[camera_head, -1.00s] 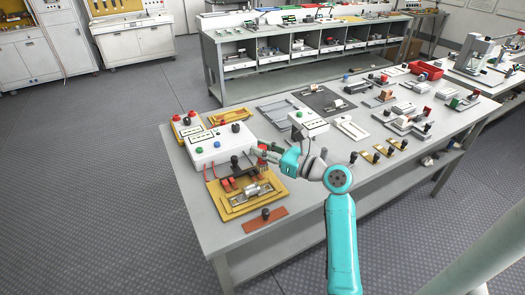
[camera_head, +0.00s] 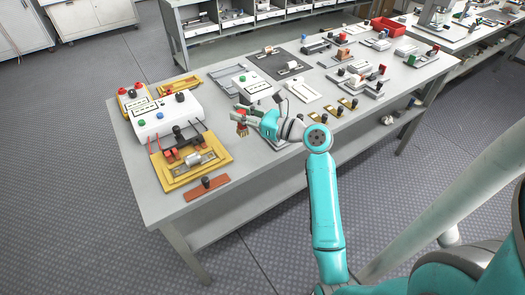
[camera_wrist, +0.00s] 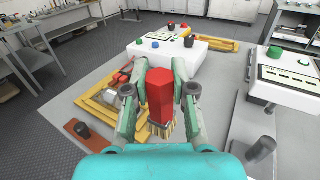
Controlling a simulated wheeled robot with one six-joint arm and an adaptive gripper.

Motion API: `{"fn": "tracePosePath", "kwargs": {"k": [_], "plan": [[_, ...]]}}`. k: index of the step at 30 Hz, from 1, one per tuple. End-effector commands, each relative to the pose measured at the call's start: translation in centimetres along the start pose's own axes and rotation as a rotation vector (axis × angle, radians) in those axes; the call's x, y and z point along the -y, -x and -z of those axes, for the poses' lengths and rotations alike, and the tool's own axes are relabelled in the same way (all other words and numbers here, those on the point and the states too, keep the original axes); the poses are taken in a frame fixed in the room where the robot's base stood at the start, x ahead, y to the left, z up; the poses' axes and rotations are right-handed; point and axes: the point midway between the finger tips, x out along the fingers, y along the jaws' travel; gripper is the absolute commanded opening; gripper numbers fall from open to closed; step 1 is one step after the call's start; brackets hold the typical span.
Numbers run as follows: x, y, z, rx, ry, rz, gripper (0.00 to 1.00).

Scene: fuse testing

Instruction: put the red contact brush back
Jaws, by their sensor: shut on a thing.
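The red contact brush (camera_wrist: 159,95) is upright between the fingers of my gripper (camera_wrist: 160,88) in the wrist view, with its tan bristles (camera_wrist: 163,131) pointing down. My gripper is shut on its red handle. In the head view my gripper (camera_head: 240,116) holds the brush (camera_head: 241,128) above the grey table (camera_head: 225,148), to the right of the yellow fixture. The bristles seem to be clear of the table top.
A yellow fixture (camera_head: 164,177) with a metal cylinder stands at the table's left front, by a white test box (camera_head: 172,119). A brown plate with a black knob (camera_head: 206,182) lies near the front edge. Another white box (camera_head: 253,84) stands behind my gripper.

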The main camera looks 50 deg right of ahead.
Motion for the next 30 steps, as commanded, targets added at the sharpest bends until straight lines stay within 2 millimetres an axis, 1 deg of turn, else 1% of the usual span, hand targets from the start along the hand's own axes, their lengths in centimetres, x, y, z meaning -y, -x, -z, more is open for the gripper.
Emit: {"fn": "tracePosePath", "kwargs": {"k": [9, 14, 21, 24, 30], "plan": [[0.0, 0.0, 5.0, -0.003, -0.005, 0.0, 0.0], [0.0, 0.0, 6.2, -0.001, -0.003, -0.001, 0.0], [0.0, 0.0, 9.2, -0.002, -0.004, 0.0, 0.0], [0.0, 0.0, 9.8, -0.001, -0.002, 0.0, 0.0], [0.0, 0.0, 9.9, 0.0, 0.0, 0.0, 0.0]]}}
